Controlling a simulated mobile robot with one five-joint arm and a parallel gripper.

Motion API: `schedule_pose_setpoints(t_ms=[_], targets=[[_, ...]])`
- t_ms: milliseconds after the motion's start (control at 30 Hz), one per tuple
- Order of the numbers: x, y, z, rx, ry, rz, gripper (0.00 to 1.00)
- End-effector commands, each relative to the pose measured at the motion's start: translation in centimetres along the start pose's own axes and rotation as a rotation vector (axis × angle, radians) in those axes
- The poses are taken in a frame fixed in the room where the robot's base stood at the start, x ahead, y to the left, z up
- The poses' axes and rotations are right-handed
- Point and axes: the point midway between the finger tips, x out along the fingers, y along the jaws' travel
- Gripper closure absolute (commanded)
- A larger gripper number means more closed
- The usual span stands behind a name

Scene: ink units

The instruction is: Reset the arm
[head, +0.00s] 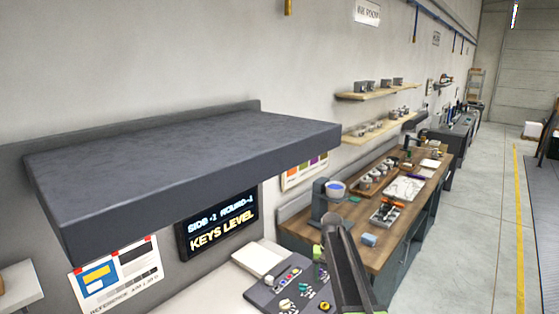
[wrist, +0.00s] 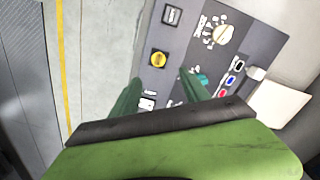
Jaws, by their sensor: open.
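My gripper (wrist: 160,84) shows in the wrist view with its two green fingers apart and nothing between them. It is over a dark grey control panel (wrist: 185,40); I cannot tell how far above. The panel carries a yellow knob (wrist: 158,59), a pale dial (wrist: 222,34) and a row of coloured buttons (wrist: 231,79). In the head view my dark arm reaches down at the lower middle, beside the same panel (head: 262,296). The fingertips are not clear there.
A thick dark hood (head: 180,150) spans the left, above a lit screen (head: 218,220) reading "KEYS LEVEL". Open concrete floor (head: 470,230) lies farther right.

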Motion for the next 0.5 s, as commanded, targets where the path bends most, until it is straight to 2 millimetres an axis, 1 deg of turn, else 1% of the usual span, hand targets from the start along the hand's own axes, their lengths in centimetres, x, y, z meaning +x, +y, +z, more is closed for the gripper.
schedule_pose_setpoints(t_ms=[33, 167, 267, 367, 400, 500], targets=[[2.1, 0.3, 1.8, -0.001, 0.000, 0.000, 0.46], [4.5, 0.9, 5.4, -0.010, 0.000, 0.000, 0.46], [6.6, 1.4, 8.9, -0.024, 0.000, 0.000, 0.46], [9.0, 2.2, 13.5, -0.045, 0.000, 0.000, 0.46], [9.8, 2.6, 15.7, -0.058, 0.000, 0.000, 0.46], [11.0, 3.4, 20.5, -0.091, 0.001, 0.000, 0.46]])
